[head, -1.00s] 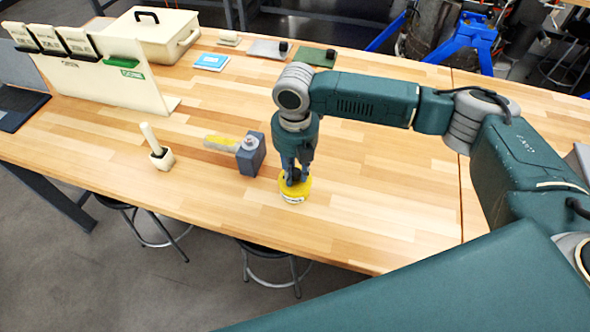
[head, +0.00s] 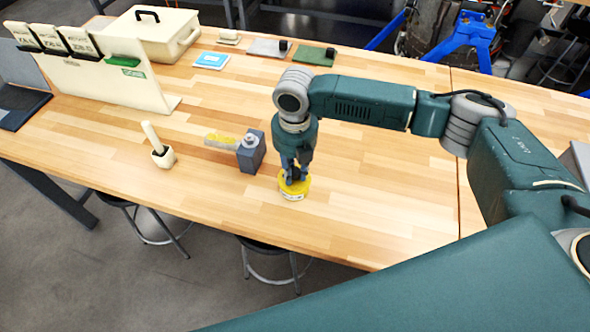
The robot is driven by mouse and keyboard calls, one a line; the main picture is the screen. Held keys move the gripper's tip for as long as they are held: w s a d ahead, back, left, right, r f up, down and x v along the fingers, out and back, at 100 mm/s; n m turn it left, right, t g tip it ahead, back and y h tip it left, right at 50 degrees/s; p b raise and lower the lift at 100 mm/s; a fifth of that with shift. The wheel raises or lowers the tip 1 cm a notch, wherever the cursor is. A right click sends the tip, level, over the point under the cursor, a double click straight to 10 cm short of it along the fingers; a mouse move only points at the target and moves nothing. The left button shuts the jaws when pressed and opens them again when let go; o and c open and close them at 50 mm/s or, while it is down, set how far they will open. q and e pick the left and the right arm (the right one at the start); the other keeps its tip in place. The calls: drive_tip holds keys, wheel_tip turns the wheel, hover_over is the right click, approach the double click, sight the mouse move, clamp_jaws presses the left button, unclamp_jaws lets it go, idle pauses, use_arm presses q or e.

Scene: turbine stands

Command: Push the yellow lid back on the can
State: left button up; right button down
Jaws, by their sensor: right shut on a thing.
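A small can with a yellow lid (head: 294,191) stands on the wooden table near its front edge. White marking shows on the can's side, low down. My right gripper (head: 294,178) points straight down onto the top of the can, its fingers at the yellow lid. It is shut on the lid. The fingers hide much of the lid's top, and I cannot tell whether the lid sits fully flat on the can. My left gripper is not in view.
A cream holder with an upright handle (head: 160,155) stands farther left. A cream box (head: 157,36) and mats lie at the back. The table right of the can is clear.

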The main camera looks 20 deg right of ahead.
drive_tip(key=shift+s+f, duration=0.4)
drive_tip(key=shift+f, duration=0.1)
drive_tip(key=c, duration=1.4)
unclamp_jaws()
drive_tip(key=shift+w, duration=0.1)
drive_tip(key=shift+o, duration=0.7)
